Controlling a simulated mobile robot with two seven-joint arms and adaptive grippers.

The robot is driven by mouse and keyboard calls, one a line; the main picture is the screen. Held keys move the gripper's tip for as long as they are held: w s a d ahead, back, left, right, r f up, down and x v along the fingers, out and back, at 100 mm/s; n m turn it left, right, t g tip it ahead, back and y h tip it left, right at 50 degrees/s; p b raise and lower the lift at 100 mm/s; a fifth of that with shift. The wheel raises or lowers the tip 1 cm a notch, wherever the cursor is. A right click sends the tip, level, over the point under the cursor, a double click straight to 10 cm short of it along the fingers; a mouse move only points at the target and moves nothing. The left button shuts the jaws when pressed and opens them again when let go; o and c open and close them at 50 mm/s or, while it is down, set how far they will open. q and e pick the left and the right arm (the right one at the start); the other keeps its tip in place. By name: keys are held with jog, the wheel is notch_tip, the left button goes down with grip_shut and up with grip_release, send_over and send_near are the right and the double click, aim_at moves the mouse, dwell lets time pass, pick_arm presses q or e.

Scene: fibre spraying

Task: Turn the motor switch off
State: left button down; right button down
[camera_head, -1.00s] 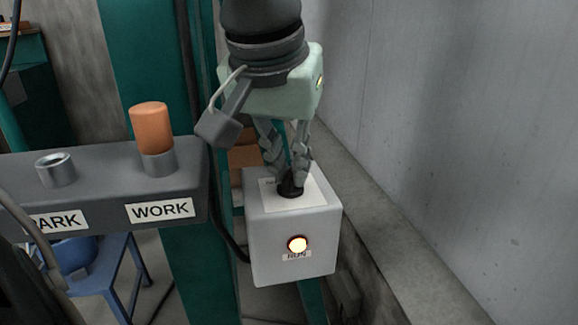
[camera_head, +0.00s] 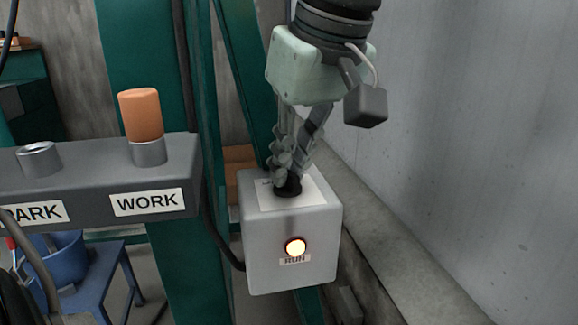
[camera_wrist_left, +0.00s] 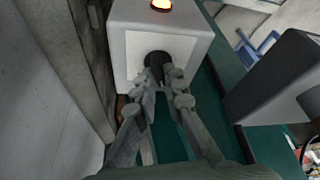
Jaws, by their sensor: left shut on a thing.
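The motor switch is a black knob (camera_head: 288,187) on top of a light grey switch box (camera_head: 290,245). My left gripper (camera_head: 286,178) comes down from above and is shut on the knob. In the left wrist view the fingers (camera_wrist_left: 165,90) close around the black knob (camera_wrist_left: 158,62), with a white label plate (camera_wrist_left: 140,50) beneath it. A round lamp (camera_head: 295,247) on the front of the box glows orange-white; it also shows in the left wrist view (camera_wrist_left: 161,4). My right gripper is not in view.
Left of the box is a dark grey holder (camera_head: 90,180) with PARK and WORK labels; an orange cylinder (camera_head: 141,115) stands in the WORK socket. A grey wall (camera_head: 470,130) is close on the right. A blue bucket (camera_head: 58,258) is at lower left.

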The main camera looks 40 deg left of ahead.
pick_arm(q)
jog(key=shift+n+g, duration=0.5)
jog(key=shift+n, duration=0.8)
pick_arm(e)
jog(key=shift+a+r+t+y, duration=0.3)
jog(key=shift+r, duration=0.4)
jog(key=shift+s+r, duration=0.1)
pick_arm(q)
jog(key=c, duration=1.6)
grip_release()
jog(key=v, duration=1.2)
jog(key=shift+w, duration=0.15)
